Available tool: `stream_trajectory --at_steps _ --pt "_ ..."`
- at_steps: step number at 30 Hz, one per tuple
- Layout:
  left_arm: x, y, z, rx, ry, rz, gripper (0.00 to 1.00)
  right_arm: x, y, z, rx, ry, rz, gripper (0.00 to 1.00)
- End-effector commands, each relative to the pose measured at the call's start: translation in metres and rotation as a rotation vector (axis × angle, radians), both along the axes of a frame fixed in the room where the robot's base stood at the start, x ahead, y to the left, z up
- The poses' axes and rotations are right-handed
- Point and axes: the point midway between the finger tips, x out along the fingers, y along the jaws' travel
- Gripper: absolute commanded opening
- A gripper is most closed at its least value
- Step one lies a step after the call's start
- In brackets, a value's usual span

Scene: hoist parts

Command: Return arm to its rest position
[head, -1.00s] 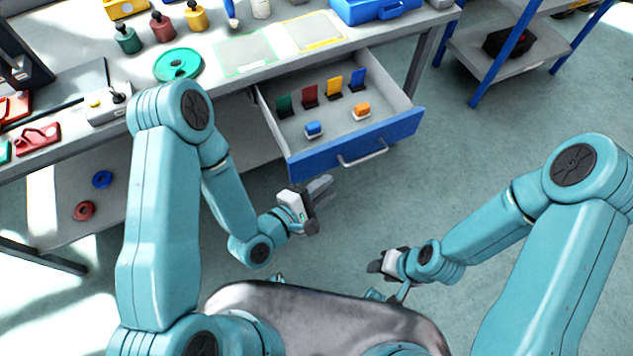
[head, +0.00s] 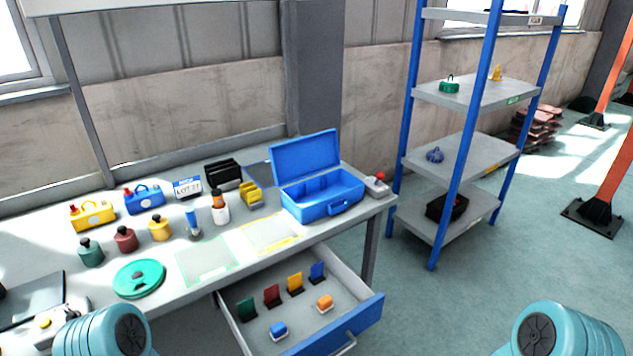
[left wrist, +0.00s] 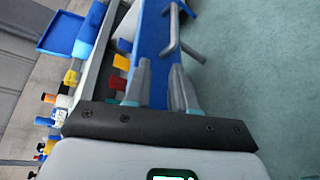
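My left gripper (left wrist: 160,68) shows only in the left wrist view. Its two grey fingers are apart with nothing held between them. Behind them, out of contact as far as I can tell, is the blue front of the open drawer (left wrist: 158,40) with its grey handle (left wrist: 178,38). In the head view only the rounded teal joints of my two arms show at the bottom edge, left and right. My right gripper is out of both views.
The drawer (head: 372,312) stands open below the bench (head: 165,305), holding coloured upright pieces and two small blocks. An open blue case (head: 325,200) and a green disc (head: 139,279) are on the bench. A blue-posted shelf rack (head: 465,155) stands right. Floor (head: 440,300) is clear.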

Motion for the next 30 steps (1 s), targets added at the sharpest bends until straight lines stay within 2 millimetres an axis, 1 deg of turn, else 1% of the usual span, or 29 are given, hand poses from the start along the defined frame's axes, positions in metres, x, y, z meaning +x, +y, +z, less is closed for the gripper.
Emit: stream_trajectory --at_steps 1,2,3,5,6,7,8,9,10,12,15,16,18,20,30 --pt "0.002 0.006 -0.007 0.121 0.028 -0.021 0.25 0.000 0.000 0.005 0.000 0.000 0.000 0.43" --pt "0.001 0.010 -0.016 0.213 0.051 -0.044 0.25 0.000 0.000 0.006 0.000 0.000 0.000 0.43" --pt "-0.002 0.016 -0.029 0.344 0.087 -0.088 0.25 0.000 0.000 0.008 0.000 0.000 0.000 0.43" --pt "-0.013 0.026 -0.050 0.537 0.151 -0.184 0.25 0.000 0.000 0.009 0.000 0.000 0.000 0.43" --pt "-0.023 0.032 -0.063 0.653 0.196 -0.267 0.25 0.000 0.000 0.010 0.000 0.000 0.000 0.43" --pt "-0.033 0.037 -0.072 0.730 0.229 -0.341 0.25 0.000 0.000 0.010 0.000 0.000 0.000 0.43" --pt "-0.044 0.040 -0.081 0.796 0.259 -0.418 0.25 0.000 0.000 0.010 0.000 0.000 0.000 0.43" --pt "-0.059 0.044 -0.090 0.865 0.294 -0.527 0.25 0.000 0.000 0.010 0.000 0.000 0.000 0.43" --pt "-0.071 0.046 -0.096 0.905 0.314 -0.608 0.25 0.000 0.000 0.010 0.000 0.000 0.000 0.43" --pt "-0.097 0.047 -0.104 0.959 0.341 -0.787 0.25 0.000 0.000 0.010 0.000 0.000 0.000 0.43" --pt "-0.121 0.046 -0.108 0.991 0.329 -0.974 0.25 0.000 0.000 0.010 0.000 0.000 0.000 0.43" --pt "-0.126 0.045 -0.108 0.996 0.320 -1.014 0.25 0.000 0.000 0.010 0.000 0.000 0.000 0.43" --pt "-0.130 0.044 -0.108 1.008 0.291 -1.073 0.25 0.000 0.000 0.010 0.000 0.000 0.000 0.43" --pt "-0.131 0.044 -0.108 1.019 0.273 -1.090 0.25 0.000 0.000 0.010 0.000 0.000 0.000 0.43" --pt "-0.130 0.044 -0.108 1.023 0.266 -1.093 0.25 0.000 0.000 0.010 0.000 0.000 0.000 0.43"
